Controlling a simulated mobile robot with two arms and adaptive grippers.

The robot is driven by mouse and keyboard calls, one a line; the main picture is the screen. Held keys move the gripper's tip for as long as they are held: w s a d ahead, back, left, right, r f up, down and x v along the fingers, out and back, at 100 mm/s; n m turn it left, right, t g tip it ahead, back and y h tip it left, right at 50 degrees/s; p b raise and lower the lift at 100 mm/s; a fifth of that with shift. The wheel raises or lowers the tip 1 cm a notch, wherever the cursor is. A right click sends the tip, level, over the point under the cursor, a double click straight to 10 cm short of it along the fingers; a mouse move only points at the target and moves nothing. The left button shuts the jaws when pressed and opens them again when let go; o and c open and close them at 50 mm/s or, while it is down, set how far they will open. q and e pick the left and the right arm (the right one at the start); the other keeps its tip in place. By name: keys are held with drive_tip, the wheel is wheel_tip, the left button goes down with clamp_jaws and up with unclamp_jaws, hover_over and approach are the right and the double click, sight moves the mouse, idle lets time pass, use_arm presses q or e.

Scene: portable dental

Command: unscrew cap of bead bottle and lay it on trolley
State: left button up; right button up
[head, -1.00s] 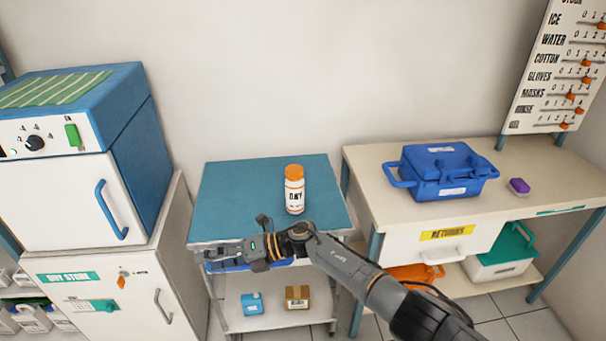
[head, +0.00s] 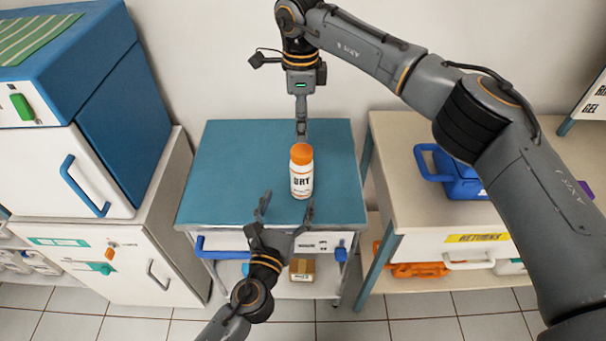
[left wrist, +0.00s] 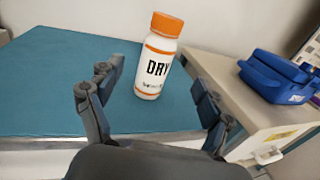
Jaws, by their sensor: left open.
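The white bead bottle (head: 301,182), labelled DRY, stands upright on the blue top of the trolley (head: 230,170). Its orange cap (head: 302,154) is on it. The bottle (left wrist: 154,72) and cap (left wrist: 167,24) also show in the left wrist view. My left gripper (head: 287,202) is open and empty at the trolley's front edge, its fingers pointing toward the bottle but apart from it. My right gripper (head: 301,137) points down just above or behind the cap. Its fingers are seen edge-on, so its opening and any contact with the cap cannot be told.
A blue and white cabinet (head: 100,165) stands left of the trolley. A bench (head: 400,150) with a blue case (head: 462,180) is on the right. My right arm passes over the bench. The trolley top is clear on both sides of the bottle.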

sight(299, 174)
use_arm(q)
drive_tip(key=x, duration=1.1)
drive_tip(key=shift+w+d, duration=0.1)
drive_tip(key=shift+w, duration=0.25)
clamp_jaws()
